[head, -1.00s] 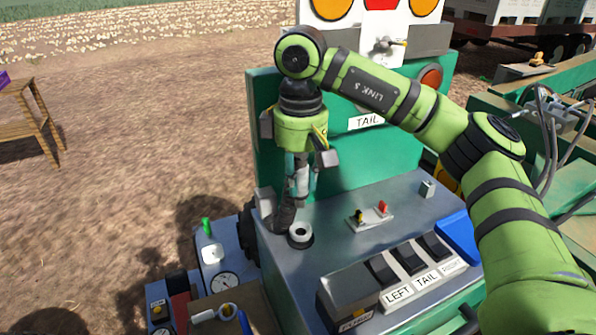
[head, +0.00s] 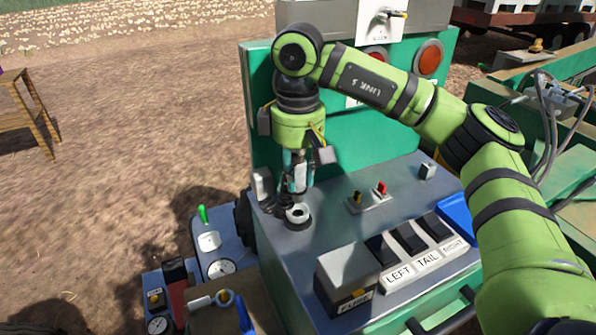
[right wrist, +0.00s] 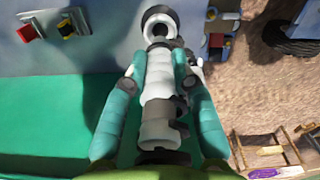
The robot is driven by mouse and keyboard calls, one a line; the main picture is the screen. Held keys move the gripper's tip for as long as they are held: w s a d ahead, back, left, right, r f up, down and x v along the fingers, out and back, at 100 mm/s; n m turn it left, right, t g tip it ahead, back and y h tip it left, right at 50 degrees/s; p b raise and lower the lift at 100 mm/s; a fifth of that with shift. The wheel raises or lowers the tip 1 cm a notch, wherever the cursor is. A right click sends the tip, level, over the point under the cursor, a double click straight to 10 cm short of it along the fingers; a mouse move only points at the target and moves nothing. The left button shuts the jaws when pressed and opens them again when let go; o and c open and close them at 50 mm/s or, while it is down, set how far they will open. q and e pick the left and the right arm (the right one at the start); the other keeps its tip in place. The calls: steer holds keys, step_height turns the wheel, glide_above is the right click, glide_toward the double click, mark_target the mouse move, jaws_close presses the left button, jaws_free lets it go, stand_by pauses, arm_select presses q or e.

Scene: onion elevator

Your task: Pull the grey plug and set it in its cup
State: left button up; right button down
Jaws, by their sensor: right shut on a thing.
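My right gripper (head: 298,185) points down over the green machine's grey top panel. Its teal fingers are shut on the grey plug (right wrist: 158,85), a pale stepped cylinder with a darker grey band, which also shows between the fingers in the head view (head: 300,176). The cup (head: 297,216), a white ring on a dark base, sits on the panel just under the plug; it also shows in the right wrist view (right wrist: 160,17). Part of the cup's opening shows. I cannot tell whether the plug's lower end touches the cup. My left gripper is out of view.
A small plate with red and yellow-black toggles (head: 368,196) lies right of the cup. The labelled switch box (head: 345,275) stands in front. A green upright panel (head: 345,135) rises behind. A blue unit with a gauge (head: 222,268) is at the left, beside bare soil.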

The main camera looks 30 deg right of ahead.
mark_target(298, 200)
stand_by(0.3)
steer(key=shift+f+b, duration=0.15)
steer(key=shift+b, duration=0.25)
stand_by(0.5)
steer(key=shift+f+b, duration=2.1)
steer(key=shift+f, duration=0.45)
stand_by(0.7)
steer(key=c, duration=0.6)
jaws_free()
steer(key=shift+o, duration=0.2)
